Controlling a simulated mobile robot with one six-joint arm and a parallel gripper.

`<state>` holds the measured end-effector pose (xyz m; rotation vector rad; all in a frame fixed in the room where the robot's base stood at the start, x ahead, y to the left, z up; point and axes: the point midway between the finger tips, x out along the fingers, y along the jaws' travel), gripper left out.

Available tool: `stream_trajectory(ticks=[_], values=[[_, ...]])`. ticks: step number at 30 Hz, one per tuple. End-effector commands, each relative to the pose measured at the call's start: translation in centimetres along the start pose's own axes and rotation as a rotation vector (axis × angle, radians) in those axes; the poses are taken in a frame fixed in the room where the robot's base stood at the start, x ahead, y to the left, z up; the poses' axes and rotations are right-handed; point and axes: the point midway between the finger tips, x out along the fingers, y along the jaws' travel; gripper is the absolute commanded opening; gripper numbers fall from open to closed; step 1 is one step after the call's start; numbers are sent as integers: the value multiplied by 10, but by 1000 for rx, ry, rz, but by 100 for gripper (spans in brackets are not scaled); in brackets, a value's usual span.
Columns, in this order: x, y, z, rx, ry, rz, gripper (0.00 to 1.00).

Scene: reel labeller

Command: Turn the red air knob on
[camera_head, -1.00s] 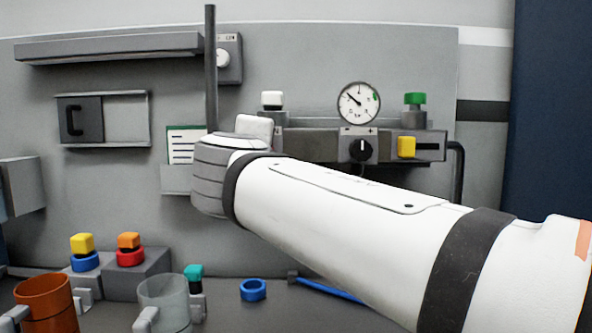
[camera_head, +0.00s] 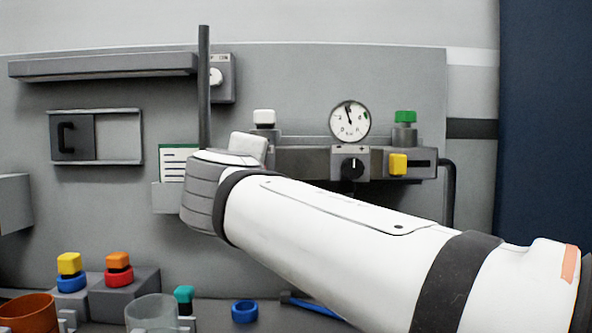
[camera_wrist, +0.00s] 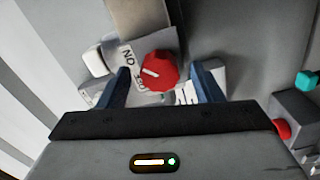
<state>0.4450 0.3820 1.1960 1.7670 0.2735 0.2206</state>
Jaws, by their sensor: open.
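The red air knob (camera_wrist: 160,71) shows in the wrist view, with a faceted rim and a white pointer line towards the picture's left. A pale plate (camera_wrist: 127,57) beside it carries "ON" and a second, partly hidden word. The pointer lies between the two words. My gripper (camera_wrist: 160,74) is open, with one blue finger on each side of the knob. I cannot tell whether the fingers touch it. In the head view, my white arm reaches to the panel, and my gripper and the red knob do not show.
On the panel are a round gauge (camera_head: 350,121), a black knob (camera_head: 353,167), a yellow block (camera_head: 397,164) and a green-capped part (camera_head: 405,128). A dark upright bar (camera_head: 204,88) stands close by my wrist. Cups and coloured rings stand at the lower left.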

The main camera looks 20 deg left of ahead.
Motion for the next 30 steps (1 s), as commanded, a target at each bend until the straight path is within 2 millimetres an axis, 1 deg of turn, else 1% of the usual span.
stream_trajectory(ticks=[5,8,11,15,18,21,24,30], values=[[-1,0,0,0,1,0,59],[-8,1,-1,0,4,0,59],[-23,1,-1,1,4,0,59],[-48,1,-1,1,5,0,59],[-62,1,-1,1,4,0,59],[-72,0,-1,0,3,0,59],[-77,0,0,0,1,0,59],[-77,0,0,0,0,0,59]])
